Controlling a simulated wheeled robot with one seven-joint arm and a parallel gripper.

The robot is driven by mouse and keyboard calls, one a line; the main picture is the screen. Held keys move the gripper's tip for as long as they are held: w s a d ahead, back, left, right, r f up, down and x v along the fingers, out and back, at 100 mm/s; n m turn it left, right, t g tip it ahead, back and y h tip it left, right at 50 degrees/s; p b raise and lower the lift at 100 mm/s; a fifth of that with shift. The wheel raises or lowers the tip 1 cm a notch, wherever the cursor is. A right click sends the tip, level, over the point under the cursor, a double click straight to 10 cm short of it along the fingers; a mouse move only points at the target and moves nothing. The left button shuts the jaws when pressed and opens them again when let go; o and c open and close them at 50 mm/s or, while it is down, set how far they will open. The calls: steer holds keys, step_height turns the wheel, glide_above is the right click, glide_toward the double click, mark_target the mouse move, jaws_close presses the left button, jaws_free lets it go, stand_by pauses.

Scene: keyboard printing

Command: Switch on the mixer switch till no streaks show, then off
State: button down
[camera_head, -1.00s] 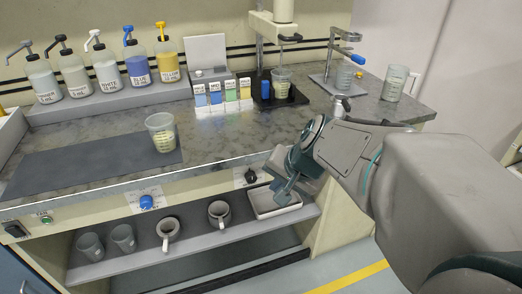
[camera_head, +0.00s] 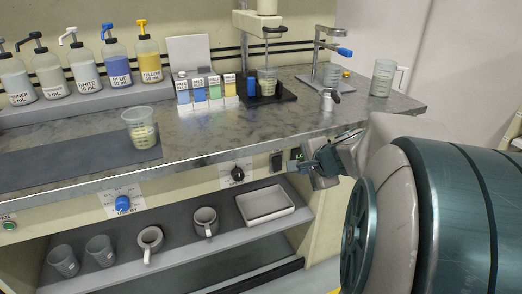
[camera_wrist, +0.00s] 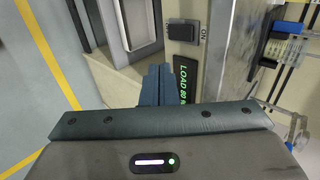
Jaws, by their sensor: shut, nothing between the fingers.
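A black rocker switch (camera_head: 277,162) sits on the bench's front face, beside a small panel with green text. In the wrist view the switch (camera_wrist: 184,45) has an "ON" mark beside it; I cannot tell which way the rocker is tipped. My gripper (camera_head: 298,165) is just right of the switch, by the panel. In the wrist view my gripper (camera_wrist: 157,80) has its fingers together and empty, apart from the switch. The mixer (camera_head: 262,28) stands at the back over a clear cup (camera_head: 266,82) of pale yellow liquid. The cup is too small to show any streaks.
Another cup of pale yellow (camera_head: 140,128) stands on the dark mat. A black knob (camera_head: 238,172) is left of the switch, a blue knob (camera_head: 123,204) farther left. A white tray (camera_head: 264,204) and mugs are on the shelf below. A clamp stand (camera_head: 318,50) is back right.

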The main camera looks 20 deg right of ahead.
mark_target(279, 168)
steer(key=shift+w+r+b+x, duration=0.25)
steer(key=shift+b+x, duration=0.2)
steer(key=shift+x, duration=1.7)
steer(key=shift+w+r+b+x, duration=0.25)
steer(key=shift+b+x, duration=0.25)
steer(key=shift+x, duration=1.65)
steer(key=shift+w+r+b+x, duration=0.3)
steer(key=shift+b+x, duration=0.15)
steer(key=shift+x, duration=1.7)
steer(key=shift+s+d+f, duration=0.1)
steer(key=b, duration=0.2)
steer(key=shift+w+t+b, duration=0.2)
steer(key=shift+t+b, duration=0.1)
steer(key=shift+b, duration=0.05)
